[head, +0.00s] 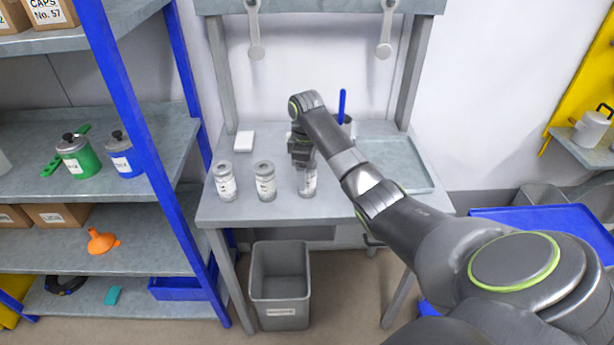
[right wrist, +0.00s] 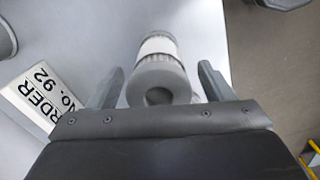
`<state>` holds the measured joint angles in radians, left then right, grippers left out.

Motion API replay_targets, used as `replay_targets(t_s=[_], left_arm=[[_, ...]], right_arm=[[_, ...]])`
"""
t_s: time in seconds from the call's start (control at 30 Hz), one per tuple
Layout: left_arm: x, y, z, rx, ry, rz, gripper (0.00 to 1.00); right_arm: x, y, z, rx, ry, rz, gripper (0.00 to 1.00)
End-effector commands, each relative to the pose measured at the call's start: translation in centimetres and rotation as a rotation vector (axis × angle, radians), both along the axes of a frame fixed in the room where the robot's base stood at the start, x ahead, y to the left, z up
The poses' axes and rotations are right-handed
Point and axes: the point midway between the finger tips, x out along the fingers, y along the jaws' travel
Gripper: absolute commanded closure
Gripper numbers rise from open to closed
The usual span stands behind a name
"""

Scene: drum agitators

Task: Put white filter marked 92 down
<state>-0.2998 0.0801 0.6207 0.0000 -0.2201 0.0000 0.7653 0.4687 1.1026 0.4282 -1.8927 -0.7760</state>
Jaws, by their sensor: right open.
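Three white and grey cylindrical filters stand upright in a row on the grey workbench (head: 330,207): a left one (head: 224,182), a middle one (head: 265,182) and a right one (head: 308,184). Their numbers are too small to read. My right gripper (head: 303,163) is over the right one and hides its top. In the right wrist view this filter (right wrist: 160,60) stands between the two spread fingers of my right gripper (right wrist: 160,88), with gaps at both sides. A white card (right wrist: 42,98) there shows "No. 92". My left gripper is out of view.
A white block (head: 244,141) lies at the back left of the bench and a shallow grey-green tray (head: 425,186) at its right. A cup with a blue stick (head: 342,103) stands behind my arm. A grey bin (head: 279,287) stands below the front edge.

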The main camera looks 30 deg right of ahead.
Motion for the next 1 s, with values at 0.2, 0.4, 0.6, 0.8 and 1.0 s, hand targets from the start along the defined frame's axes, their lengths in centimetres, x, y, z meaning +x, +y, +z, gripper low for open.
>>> replay_targets(t_s=[0.2, 0.4, 0.6, 0.8, 1.0], left_arm=[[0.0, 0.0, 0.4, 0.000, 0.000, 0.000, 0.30], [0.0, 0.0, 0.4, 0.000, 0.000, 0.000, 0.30], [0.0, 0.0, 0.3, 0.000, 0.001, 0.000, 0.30], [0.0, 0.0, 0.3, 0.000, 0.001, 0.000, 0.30], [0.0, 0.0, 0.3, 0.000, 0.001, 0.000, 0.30]], right_arm=[[0.0, -0.1, -1.8, -0.001, 0.000, 0.001, 0.25], [0.0, -0.1, -1.8, -0.001, -0.001, 0.001, 0.27], [0.0, -0.1, -1.8, -0.001, -0.001, 0.000, 0.53], [0.0, -0.1, -1.7, -0.001, -0.001, 0.000, 0.74], [0.0, -0.1, -1.6, -0.002, -0.002, 0.000, 0.74]])
